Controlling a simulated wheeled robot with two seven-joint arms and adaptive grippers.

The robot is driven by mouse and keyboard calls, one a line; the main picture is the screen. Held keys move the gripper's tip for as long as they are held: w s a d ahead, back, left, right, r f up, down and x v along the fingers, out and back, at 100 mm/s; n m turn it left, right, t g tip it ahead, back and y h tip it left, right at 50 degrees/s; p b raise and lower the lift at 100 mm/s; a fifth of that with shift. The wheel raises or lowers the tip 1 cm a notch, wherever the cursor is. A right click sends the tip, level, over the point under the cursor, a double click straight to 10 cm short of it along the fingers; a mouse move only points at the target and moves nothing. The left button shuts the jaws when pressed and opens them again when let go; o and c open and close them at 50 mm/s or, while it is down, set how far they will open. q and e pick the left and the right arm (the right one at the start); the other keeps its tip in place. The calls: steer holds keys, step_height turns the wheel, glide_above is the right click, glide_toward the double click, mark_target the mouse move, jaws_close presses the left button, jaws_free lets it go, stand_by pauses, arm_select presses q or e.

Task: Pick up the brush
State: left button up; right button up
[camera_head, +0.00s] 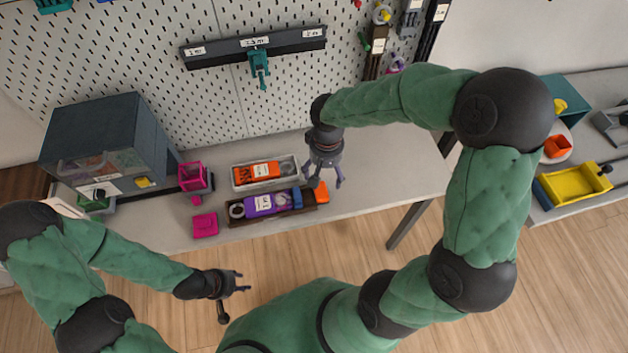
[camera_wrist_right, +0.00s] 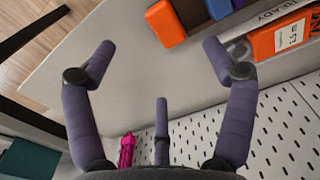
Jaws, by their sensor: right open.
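I cannot surely pick out the brush in either view. My right gripper (camera_head: 325,185) hangs above the bench at the right end of a dark brown tray (camera_head: 236,221), beside an orange block (camera_head: 322,193). In the right wrist view its fingers (camera_wrist_right: 160,65) are spread wide with nothing between them, over bare bench top. The orange block (camera_wrist_right: 165,22) shows there just beyond the fingertips. My left gripper (camera_head: 242,281) is in front of the bench, over the floor, with its fingers apart and empty.
A pale tray (camera_head: 238,185) holds an orange labelled box (camera_head: 257,173). The brown tray holds a purple labelled box (camera_head: 265,203). A pegboard (camera_head: 240,100) rises behind. The bench right of my gripper is clear.

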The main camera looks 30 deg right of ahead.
steer(key=b, duration=0.2)
glide_above(324, 189)
steer(key=f, duration=0.5)
steer(key=shift+s+a+f, duration=0.15)
steer(key=shift+s+f, duration=0.2)
steer(key=f+b, duration=0.2)
steer(key=f, duration=0.1)
steer(key=f+b, duration=0.1)
steer(key=f, duration=0.1)
steer(key=shift+w, duration=0.3)
steer(key=c, duration=1.3)
